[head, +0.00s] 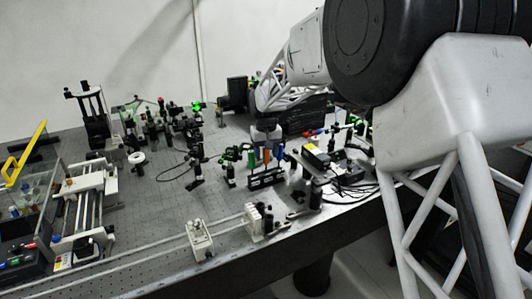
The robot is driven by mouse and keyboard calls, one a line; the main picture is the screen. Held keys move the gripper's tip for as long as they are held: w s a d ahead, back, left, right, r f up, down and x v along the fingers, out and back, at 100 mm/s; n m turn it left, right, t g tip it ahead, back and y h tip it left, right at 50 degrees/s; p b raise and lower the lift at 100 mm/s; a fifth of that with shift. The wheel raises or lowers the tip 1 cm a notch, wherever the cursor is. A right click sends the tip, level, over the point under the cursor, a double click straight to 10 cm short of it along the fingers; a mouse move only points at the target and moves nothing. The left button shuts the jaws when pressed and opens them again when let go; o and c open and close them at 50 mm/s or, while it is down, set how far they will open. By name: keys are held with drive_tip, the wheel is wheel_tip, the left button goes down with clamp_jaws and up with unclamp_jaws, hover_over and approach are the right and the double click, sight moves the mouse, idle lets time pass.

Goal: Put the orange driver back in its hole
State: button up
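The orange driver (266,156) stands upright, its handle showing between a green-handled driver (251,160) on the left and a blue-handled driver (279,151) on the right. All three show above a small black rack (266,178) on the bench. I cannot tell whether the orange driver's shaft is in a hole or only in front of or above the rack. My gripper (265,138) points down just above the orange handle. Its fingers are small and dark, so I cannot see whether they are open or shut on the handle.
The optical bench (170,215) is crowded. Black posts and mounts (196,170) stand left of the rack. A black box with a yellow label (316,155) and cables lie to the right. White rail blocks (200,240) sit in front.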

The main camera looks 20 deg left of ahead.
drive_tip(key=shift+r, duration=0.1)
drive_tip(key=shift+r, duration=3.8)
